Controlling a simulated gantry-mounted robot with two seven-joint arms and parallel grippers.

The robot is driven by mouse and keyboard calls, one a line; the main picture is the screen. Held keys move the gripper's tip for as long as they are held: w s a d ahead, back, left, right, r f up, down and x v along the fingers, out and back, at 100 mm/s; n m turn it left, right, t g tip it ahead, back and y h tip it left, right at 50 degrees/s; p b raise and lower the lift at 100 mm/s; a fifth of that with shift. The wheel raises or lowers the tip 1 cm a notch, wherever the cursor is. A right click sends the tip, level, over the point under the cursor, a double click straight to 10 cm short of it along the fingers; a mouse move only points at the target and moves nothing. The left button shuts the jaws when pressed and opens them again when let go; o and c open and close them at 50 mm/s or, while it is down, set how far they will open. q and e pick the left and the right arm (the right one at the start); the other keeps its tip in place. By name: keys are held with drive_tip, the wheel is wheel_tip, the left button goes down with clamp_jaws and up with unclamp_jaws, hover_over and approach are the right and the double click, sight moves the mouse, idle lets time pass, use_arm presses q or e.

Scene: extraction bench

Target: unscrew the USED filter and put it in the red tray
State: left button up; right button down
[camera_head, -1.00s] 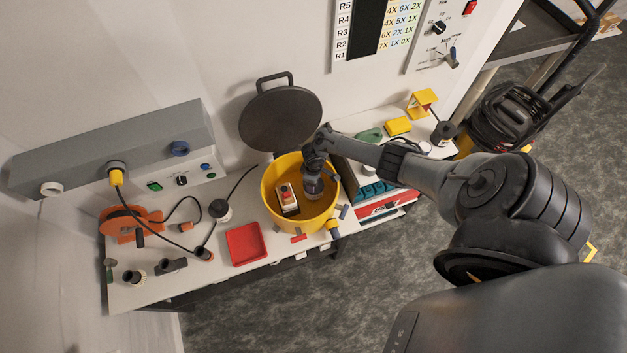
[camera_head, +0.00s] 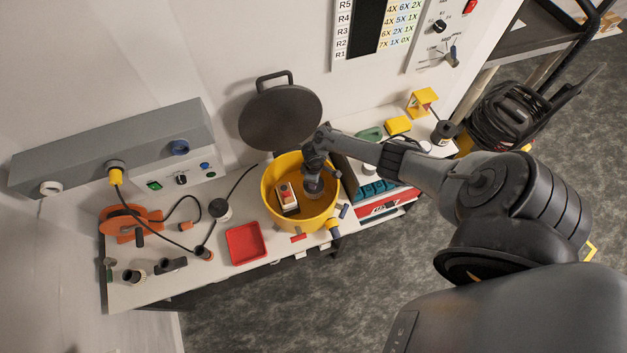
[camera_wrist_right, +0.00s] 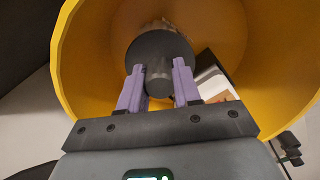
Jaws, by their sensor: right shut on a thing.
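My right gripper (camera_wrist_right: 159,88) reaches down into the open yellow drum (camera_head: 271,205). Its two purple fingers are shut on the central stub of a dark round filter (camera_wrist_right: 160,50), inside the drum in the right wrist view. In the head view the filter (camera_head: 313,188) is a dark shape low in the drum, partly hidden by the gripper. No USED marking is readable on it. The red tray (camera_head: 246,244) lies empty on the bench, left of the drum. My left gripper is not in view.
A white box with a red top (camera_head: 287,197) is inside the drum, beside the filter. The drum's dark round lid (camera_head: 280,117) stands open behind it. Hoses and an orange reel (camera_head: 125,222) occupy the bench's left side. A red-fronted case (camera_head: 380,208) is at right.

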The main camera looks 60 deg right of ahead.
drive_tip(key=n, duration=0.2)
drive_tip(key=shift+d+f+n+b, duration=0.1)
drive_tip(key=shift+f+n+b, duration=0.1)
drive_tip(key=shift+n+b, duration=0.2)
drive_tip(key=n+b, duration=0.4)
drive_tip(key=n, duration=0.5)
drive_tip(key=shift+w+f+n, duration=0.1)
drive_tip(key=shift+n, duration=0.2)
drive_tip(key=n+b, duration=0.6)
drive_tip(key=n, duration=0.4)
drive_tip(key=shift+n, duration=0.3)
drive_tip(key=shift+r+n+b, duration=0.3)
drive_tip(key=shift+n+b, duration=0.2)
drive_tip(key=shift+n, duration=0.7)
drive_tip(key=c, duration=0.8)
unclamp_jaws()
drive_tip(key=shift+o, duration=0.2)
